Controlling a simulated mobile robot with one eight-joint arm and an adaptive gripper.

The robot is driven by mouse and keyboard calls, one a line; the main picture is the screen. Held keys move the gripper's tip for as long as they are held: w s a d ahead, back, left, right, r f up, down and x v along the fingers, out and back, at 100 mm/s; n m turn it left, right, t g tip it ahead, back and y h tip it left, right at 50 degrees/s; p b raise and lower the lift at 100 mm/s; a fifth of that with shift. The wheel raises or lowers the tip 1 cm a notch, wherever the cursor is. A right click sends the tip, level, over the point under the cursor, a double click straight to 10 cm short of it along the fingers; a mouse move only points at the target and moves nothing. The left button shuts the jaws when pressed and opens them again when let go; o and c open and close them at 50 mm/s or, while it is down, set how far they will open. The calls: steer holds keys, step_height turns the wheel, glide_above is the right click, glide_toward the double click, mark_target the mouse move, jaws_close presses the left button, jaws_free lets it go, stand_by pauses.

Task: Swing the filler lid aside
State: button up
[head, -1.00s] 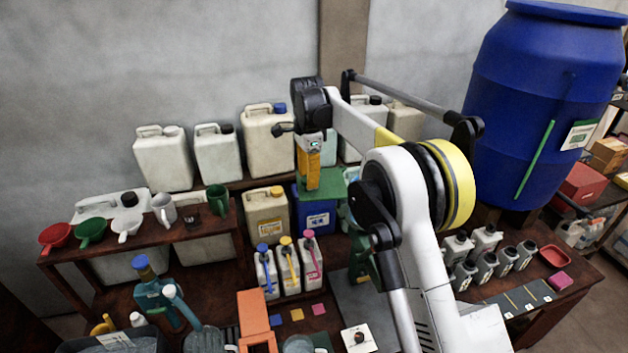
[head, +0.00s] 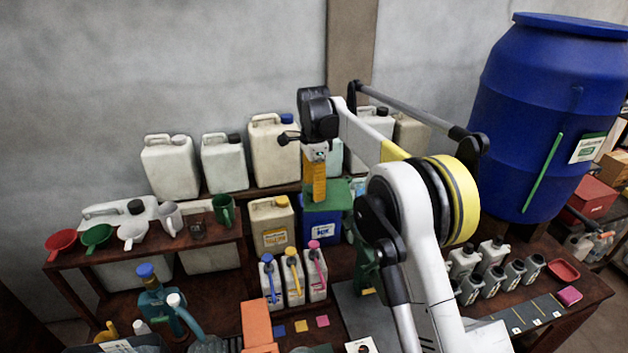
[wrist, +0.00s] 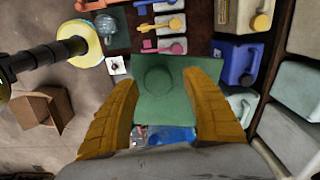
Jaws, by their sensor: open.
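A green machine top (head: 338,190) stands on the bench, below and just behind my gripper in the head view. In the wrist view it is a flat green plate (wrist: 190,112) with a round, slightly raised green disc (wrist: 158,80), which looks like the filler lid. The disc looks closed and flat on the plate. My gripper (wrist: 160,85) is open and empty, pointing down, with its two orange-yellow fingers on either side of the plate's near part. It also shows in the head view (head: 316,182). I cannot tell the exact height between fingertips and plate.
A blue canister (head: 322,227) and a beige canister (head: 271,225) stand beside the machine. Three small white jugs (head: 293,278) with coloured pumps stand in front. Several large white canisters (head: 224,160) line the back shelf. A big blue barrel (head: 545,110) stands at the right.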

step_height(320, 180, up, 12)
steer(key=shift+f, duration=0.15)
stand_by(0.4)
steer(key=s+d+f+n+t+b, duration=0.2)
steer(key=s+d+f+n+b, duration=0.2)
steer(key=s+d+b, duration=0.45)
steer(key=s+d+f+n+t+b, duration=0.2)
steer(key=s+d+f+n+b, duration=0.2)
steer(key=s+d+b, duration=0.45)
steer(key=s+d+f+n+t+b, duration=0.1)
steer(key=s+d+f+n+b, duration=0.1)
steer(key=s+f, duration=0.5)
steer(key=s+d+f+n+t+b, duration=0.1)
steer(key=s+d+f+b, duration=0.1)
steer(key=s+f+b, duration=0.3)
steer(key=s+d+f+n+t+b, duration=0.1)
steer(key=s+d+f+n+b, duration=0.1)
steer(key=s+f, duration=0.7)
step_height(320, 180, down, 4)
steer(key=shift+s+d+n+b, duration=0.2)
steer(key=shift+d+n+b, duration=0.1)
steer(key=shift+b, duration=0.5)
